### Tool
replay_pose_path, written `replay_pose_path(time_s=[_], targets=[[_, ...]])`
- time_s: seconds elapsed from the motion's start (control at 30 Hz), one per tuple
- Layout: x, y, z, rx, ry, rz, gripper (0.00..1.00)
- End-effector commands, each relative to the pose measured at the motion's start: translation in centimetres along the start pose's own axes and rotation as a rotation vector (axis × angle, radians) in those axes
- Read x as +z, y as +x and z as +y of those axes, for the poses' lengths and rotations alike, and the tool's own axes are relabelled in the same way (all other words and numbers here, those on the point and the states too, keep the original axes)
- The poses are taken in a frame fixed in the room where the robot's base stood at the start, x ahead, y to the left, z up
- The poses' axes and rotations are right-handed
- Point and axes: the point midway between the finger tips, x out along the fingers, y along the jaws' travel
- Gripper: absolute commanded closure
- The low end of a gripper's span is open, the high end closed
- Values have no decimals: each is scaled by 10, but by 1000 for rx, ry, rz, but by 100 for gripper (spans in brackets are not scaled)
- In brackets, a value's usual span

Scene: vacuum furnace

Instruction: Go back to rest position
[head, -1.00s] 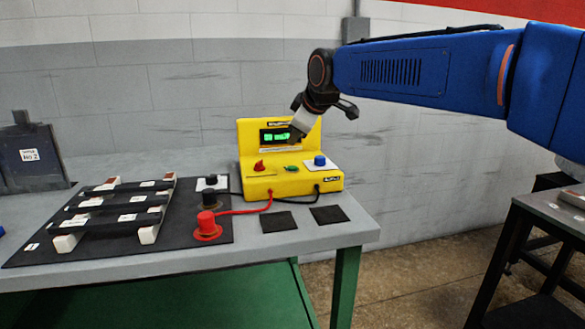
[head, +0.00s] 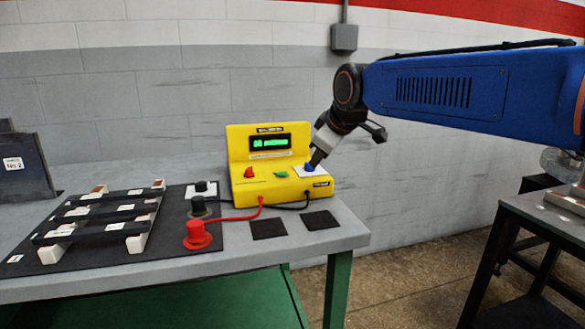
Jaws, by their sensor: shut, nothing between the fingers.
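My gripper (head: 313,163) is shut, with its tip down at the blue button (head: 309,168) on the right of the yellow meter box (head: 240,188). It hides part of the button; I cannot tell whether it touches it. The box has a lit green display (head: 270,143), a red knob (head: 249,172) and a green switch (head: 281,174). My blue arm reaches in from the right, above the table's right end.
On the grey table (head: 200,263), a black mat (head: 95,255) holds dark bars on white supports. Red (head: 197,235) and black (head: 199,206) probes are wired to the box. Two black squares (head: 268,228) lie in front. A dark stand (head: 535,215) is at right.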

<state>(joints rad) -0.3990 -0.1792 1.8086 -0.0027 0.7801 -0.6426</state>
Motion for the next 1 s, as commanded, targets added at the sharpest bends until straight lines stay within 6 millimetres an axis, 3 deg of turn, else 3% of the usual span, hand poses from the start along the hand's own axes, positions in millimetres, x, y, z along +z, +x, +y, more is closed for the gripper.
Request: replay_pose_path(time_s=[0.03, 0.1, 0.37, 0.7, 0.9, 1.0], targets=[[27, -11, -3, 5, 50, -21, 100], [61, -21, -9, 7, 118, -52, 100], [182, -55, -48, 26, 380, -159, 100], [326, -83, -132, 68, 725, -291, 100], [388, -87, -181, 95, 891, -352, 100], [405, -88, -196, 103, 940, -369, 100]])
